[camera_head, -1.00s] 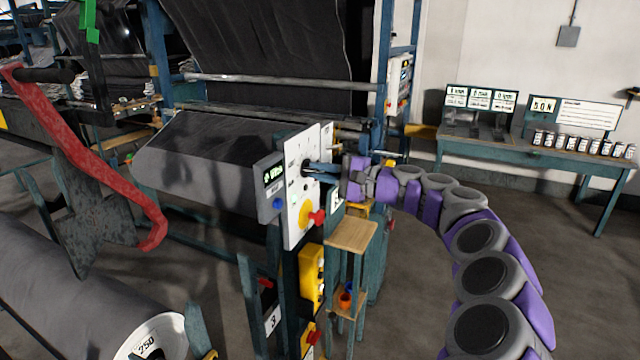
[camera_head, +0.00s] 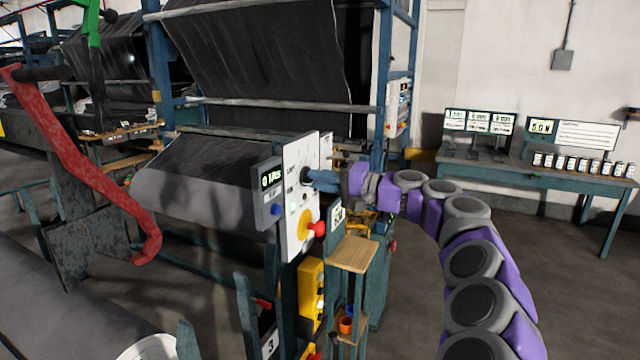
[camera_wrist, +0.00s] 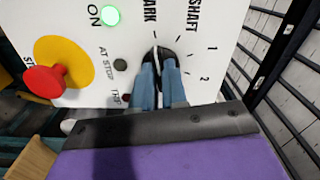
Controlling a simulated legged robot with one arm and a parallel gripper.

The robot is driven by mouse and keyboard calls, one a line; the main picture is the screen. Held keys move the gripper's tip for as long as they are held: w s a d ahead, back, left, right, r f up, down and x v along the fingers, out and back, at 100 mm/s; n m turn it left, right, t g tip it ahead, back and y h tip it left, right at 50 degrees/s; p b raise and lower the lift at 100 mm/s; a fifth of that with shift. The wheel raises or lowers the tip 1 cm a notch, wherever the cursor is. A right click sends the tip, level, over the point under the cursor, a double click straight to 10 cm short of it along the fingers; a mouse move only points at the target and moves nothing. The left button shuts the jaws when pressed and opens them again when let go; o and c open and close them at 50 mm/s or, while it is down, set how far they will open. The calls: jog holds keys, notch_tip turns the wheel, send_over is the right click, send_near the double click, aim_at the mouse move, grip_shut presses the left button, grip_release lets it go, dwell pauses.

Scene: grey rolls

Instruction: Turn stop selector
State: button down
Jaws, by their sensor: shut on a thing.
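The stop selector (camera_wrist: 165,52) is a small black knob on a white control panel (camera_wrist: 225,45), among the labels PARK, SHAFT, 1 and 2. My gripper (camera_wrist: 160,68) is shut on the selector, with one blue finger on each side of it. The fingers hide part of the knob, and I cannot tell exactly which mark it points to. In the head view, my gripper (camera_head: 308,176) reaches the upper part of the panel (camera_head: 297,150) from the right. The knob is mostly hidden there.
A red mushroom button on a yellow disc (camera_wrist: 62,62) and a lit green ON lamp (camera_wrist: 110,15) are on the same panel. A grey display box (camera_head: 268,192) is at its left. A wooden shelf (camera_head: 351,254) stands below my arm. A fabric roll (camera_head: 205,180) lies behind the panel.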

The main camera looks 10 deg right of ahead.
jog(key=shift+f, duration=0.3)
jog(key=c, duration=1.2)
grip_release()
jog(key=shift+d+r, duration=0.15)
jog(key=shift+o, duration=0.2)
jog(key=p+v, duration=0.2)
jog(key=v, duration=1.5)
jog(key=shift+d, duration=0.2)
